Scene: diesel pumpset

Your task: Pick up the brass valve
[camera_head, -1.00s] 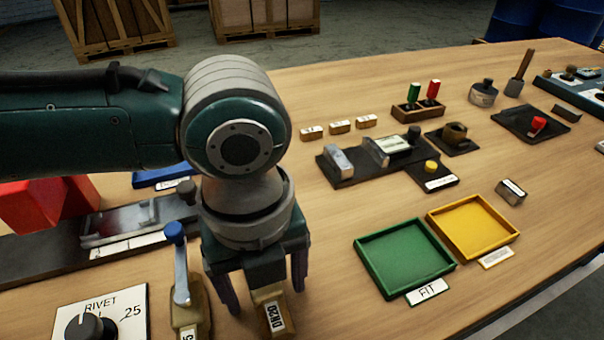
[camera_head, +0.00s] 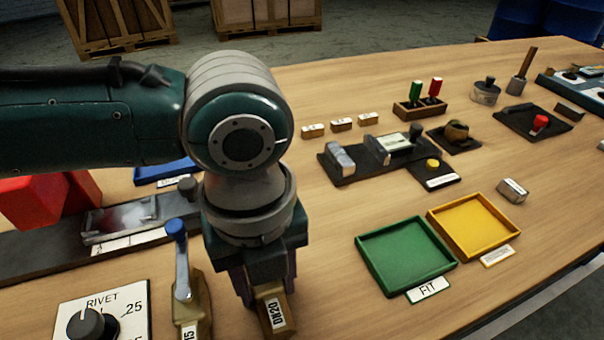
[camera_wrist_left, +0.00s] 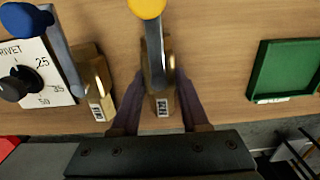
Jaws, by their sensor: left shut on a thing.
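A brass valve labelled DN20 (camera_head: 276,314) stands on the bench under my left gripper. In the wrist view the brass valve (camera_wrist_left: 159,78) has a grey lever with a yellow knob (camera_wrist_left: 147,7). My left gripper (camera_head: 267,286) points down and is shut on this valve, with one finger on each side of its body. The hand hides the lever in the head view. A second brass valve (camera_head: 190,300), with a blue-tipped lever, stands just to the left, apart from the gripper. I cannot tell any gap under the held valve. My right gripper is not in view.
A green FIT tray (camera_head: 405,288) and a yellow tray (camera_head: 515,235) lie to the right, with clear bench before them. A RIVET dial plate (camera_head: 125,312) is at front left. A dark fixture (camera_head: 50,250) and a red block (camera_head: 45,203) are at the left.

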